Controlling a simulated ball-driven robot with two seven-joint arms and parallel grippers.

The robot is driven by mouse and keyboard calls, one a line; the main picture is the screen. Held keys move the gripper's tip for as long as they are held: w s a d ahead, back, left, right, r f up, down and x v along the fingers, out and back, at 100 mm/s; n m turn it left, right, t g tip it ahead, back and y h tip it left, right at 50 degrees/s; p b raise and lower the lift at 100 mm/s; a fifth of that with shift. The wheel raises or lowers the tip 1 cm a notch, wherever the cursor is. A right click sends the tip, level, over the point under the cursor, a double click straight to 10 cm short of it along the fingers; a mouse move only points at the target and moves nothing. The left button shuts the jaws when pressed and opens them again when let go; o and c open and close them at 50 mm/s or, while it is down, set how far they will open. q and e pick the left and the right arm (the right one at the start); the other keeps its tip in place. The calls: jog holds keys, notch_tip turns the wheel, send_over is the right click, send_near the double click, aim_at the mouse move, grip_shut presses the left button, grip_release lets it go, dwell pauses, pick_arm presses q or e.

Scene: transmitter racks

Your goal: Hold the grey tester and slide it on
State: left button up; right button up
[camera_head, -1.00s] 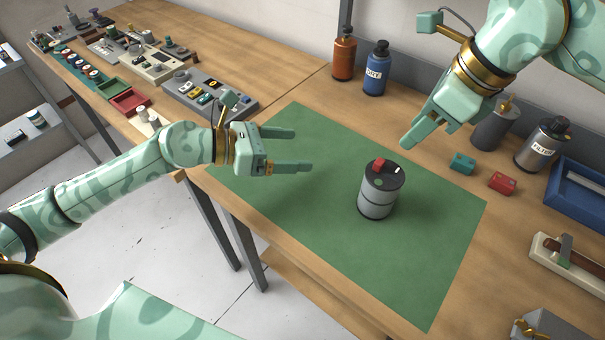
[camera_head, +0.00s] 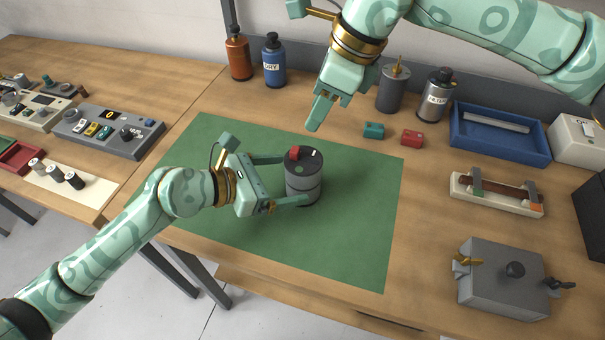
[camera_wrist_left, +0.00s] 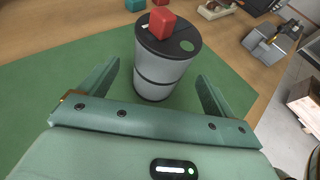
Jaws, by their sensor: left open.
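The grey tester (camera_head: 303,186) is a grey cylinder with a dark top, standing upright on the green mat (camera_head: 352,240). Its top carries a red slider block (camera_head: 294,153), a green dot and a small white mark. My left gripper (camera_head: 292,180) is open, with its fingers on either side of the tester. In the left wrist view the tester (camera_wrist_left: 160,72) stands between the fingers, with gaps showing on both sides. My right gripper (camera_head: 317,116) hangs above the mat, behind the tester; its fingers overlap, so its opening is hidden.
A teal block (camera_head: 373,131) and a red block (camera_head: 412,138) lie behind the mat. Bottles and canisters line the back, including a blue bottle (camera_head: 274,62). A blue tray (camera_head: 500,139) and a grey box (camera_head: 500,285) stand right. The mat around the tester is clear.

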pick_arm(q)
jog(key=x, duration=0.5)
jog(key=c, duration=1.3)
